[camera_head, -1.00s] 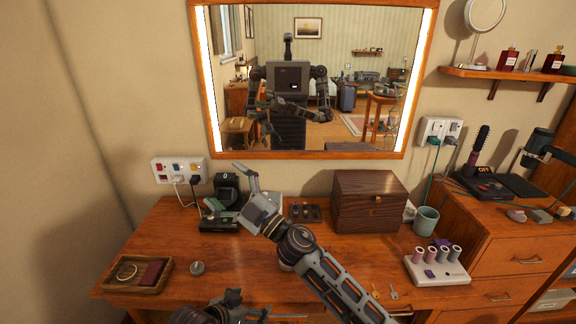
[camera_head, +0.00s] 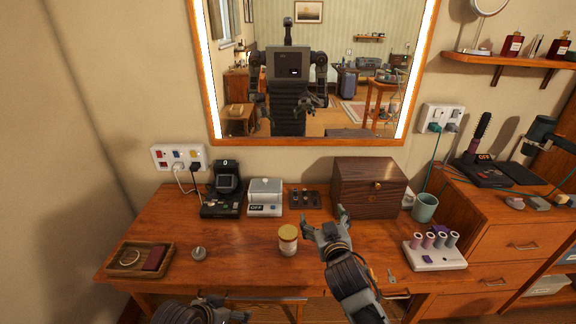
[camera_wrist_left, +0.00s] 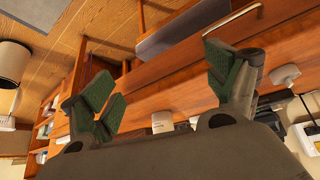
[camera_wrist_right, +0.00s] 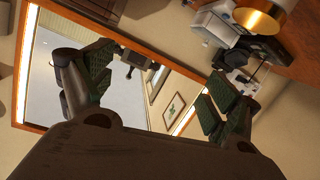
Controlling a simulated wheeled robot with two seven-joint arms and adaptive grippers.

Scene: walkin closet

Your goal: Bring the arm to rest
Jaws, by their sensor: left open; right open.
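My right gripper (camera_head: 326,225) is open and empty above the right part of the wooden desk (camera_head: 240,262), in front of the dark wooden box (camera_head: 352,190). Its spread fingers also show in the right wrist view (camera_wrist_right: 150,85), with the mirror behind them. My left gripper (camera_head: 240,314) is low at the bottom edge of the head view, by the desk's front edge. In the left wrist view its fingers (camera_wrist_left: 165,95) are apart with nothing between them.
A jar with a gold lid (camera_head: 288,240) stands just left of my right gripper. A white device marked OFF (camera_head: 265,197), a black device (camera_head: 222,195), a tray (camera_head: 122,264) and a roller stand (camera_head: 435,255) are on the desk.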

